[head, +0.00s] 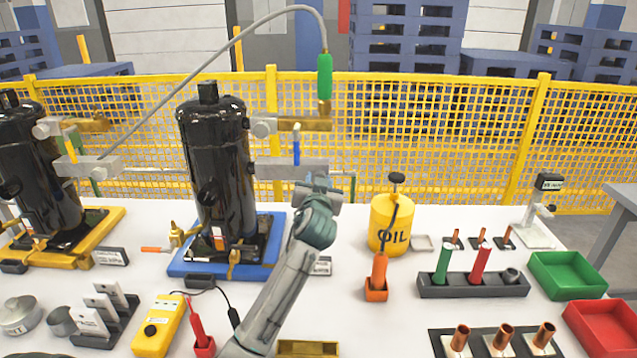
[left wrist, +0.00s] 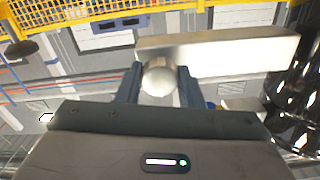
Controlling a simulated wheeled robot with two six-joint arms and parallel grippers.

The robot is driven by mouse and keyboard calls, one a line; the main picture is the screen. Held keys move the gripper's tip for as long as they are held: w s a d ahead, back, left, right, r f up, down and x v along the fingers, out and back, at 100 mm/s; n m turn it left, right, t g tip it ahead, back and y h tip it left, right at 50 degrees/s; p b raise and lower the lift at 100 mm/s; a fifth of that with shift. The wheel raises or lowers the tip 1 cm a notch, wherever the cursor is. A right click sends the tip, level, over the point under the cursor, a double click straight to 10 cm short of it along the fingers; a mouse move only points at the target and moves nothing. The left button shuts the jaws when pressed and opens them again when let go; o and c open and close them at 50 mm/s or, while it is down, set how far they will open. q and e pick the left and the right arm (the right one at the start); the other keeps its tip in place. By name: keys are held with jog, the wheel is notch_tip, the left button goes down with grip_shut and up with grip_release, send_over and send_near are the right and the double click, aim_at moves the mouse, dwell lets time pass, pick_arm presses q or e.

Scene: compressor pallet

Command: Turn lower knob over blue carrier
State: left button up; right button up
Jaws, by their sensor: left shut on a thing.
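A black compressor (head: 215,150) stands upright on the blue carrier (head: 185,268). Two grey fittings reach out from its right side, an upper one with a round knob (head: 263,128) and a lower bar (head: 290,168). My left gripper (head: 318,184) is at the lower bar and hides the lower knob in the head view. In the left wrist view, the fingers (left wrist: 159,86) are shut on the round silver lower knob (left wrist: 160,78), one on each side. The bar (left wrist: 220,55) runs behind it toward the compressor (left wrist: 296,100). My right gripper is not in view.
A second black compressor (head: 38,170) stands on a yellow carrier (head: 105,225) at the left. A yellow oil can (head: 390,228) stands right of my arm. A grey hose (head: 190,75) arches overhead to a green handle (head: 324,76). A yellow fence (head: 450,135) stands behind the table.

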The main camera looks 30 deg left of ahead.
pick_arm(q)
jog(key=o, duration=1)
jog(key=shift+f, duration=0.1)
jog(key=shift+c, duration=0.2)
jog(key=b+v, duration=0.1)
jog(key=v, duration=1)
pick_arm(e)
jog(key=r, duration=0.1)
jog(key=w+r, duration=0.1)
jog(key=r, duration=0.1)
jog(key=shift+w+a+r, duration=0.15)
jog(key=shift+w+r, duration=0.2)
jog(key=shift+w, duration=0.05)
pick_arm(q)
jog(key=shift+a, duration=0.1)
